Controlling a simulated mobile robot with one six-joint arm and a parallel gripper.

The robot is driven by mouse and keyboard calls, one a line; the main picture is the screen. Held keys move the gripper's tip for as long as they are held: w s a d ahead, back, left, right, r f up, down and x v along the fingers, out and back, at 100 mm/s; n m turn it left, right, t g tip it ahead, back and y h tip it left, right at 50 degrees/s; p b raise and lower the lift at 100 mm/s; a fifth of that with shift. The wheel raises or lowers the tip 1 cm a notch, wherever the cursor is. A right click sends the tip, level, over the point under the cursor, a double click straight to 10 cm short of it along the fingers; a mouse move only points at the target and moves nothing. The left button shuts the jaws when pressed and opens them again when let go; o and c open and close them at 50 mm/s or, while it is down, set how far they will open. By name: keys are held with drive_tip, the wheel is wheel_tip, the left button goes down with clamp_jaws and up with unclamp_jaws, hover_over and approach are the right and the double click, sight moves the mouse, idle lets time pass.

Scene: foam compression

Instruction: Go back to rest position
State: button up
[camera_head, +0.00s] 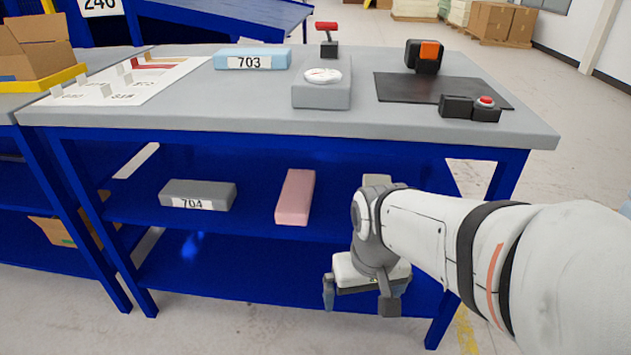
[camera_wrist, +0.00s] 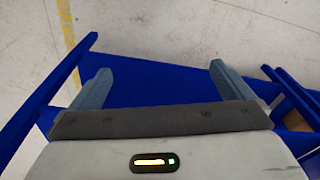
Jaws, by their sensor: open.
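My gripper (camera_head: 359,296) hangs in front of the lower part of the blue table, at the right, with its fingers pointing down. The fingers are wide apart with nothing between them. In the wrist view the two fingers of my gripper (camera_wrist: 157,88) also stand apart, above a blue shelf and the floor. The arm reaches in from the right edge of the head view. A pink foam block (camera_head: 295,197) and a grey block marked 704 (camera_head: 198,195) lie on the middle shelf, left of my gripper and apart from it.
The table's front right leg stands close to my gripper.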

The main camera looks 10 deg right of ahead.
drive_tip(key=shift+r, duration=0.1)
wheel_tip(320, 180, up, 34)
drive_tip(key=t+p, duration=0.1)
drive_tip(key=p, duration=3)
drive_tip(key=shift+a, duration=0.1)
